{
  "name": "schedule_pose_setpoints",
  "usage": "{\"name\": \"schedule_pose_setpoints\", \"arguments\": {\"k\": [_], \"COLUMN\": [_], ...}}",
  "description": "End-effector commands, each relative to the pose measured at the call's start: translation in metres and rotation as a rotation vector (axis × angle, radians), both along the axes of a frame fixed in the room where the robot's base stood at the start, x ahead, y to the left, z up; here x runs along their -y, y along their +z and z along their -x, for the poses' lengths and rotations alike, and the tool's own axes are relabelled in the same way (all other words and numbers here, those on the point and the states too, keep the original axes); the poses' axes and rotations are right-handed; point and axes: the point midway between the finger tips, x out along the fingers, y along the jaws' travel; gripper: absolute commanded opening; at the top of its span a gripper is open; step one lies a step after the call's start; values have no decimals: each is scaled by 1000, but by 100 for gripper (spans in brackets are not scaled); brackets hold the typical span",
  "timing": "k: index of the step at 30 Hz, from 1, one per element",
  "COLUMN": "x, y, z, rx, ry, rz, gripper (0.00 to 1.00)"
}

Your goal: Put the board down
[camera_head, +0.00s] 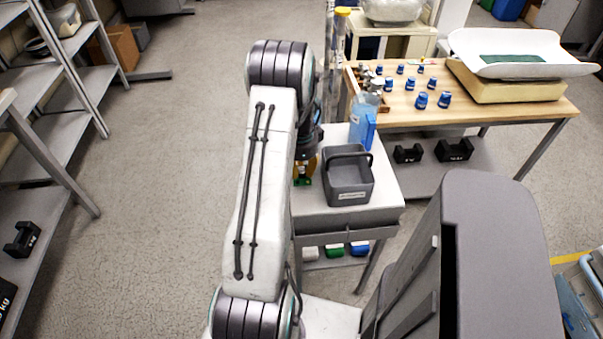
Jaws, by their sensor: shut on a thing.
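My gripper (304,168) is mostly hidden behind my arm, at the left side of a small white cart (385,200). It is shut on a small green board (302,181), of which only a little shows below the fingers. The board is over or at the cart's left edge, left of a grey basket. I cannot tell whether it touches the cart top.
The grey basket (347,181) with a raised handle and a blue container (363,122) stand on the cart. Behind is a wooden table (395,109) with several blue jars and a white scale (522,50) carrying a dark green flat piece. Shelves (48,130) stand at left.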

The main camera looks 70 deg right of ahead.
Motion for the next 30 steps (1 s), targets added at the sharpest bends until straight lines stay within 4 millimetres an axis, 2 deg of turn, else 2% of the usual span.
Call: {"name": "schedule_pose_setpoints", "arguments": {"k": [5, 17, 18, 24, 30], "x": [-1, 0, 0, 0, 0], "y": [-18, -23, -21, -21, -21], "z": [0, 0, 0, 0, 0], "rx": [0, 0, 0, 0, 0], "ry": [0, 0, 0, 0, 0], "rz": [-3, -1, -1, -1, -1], "gripper": [0, 0, 25, 42, 42]}}
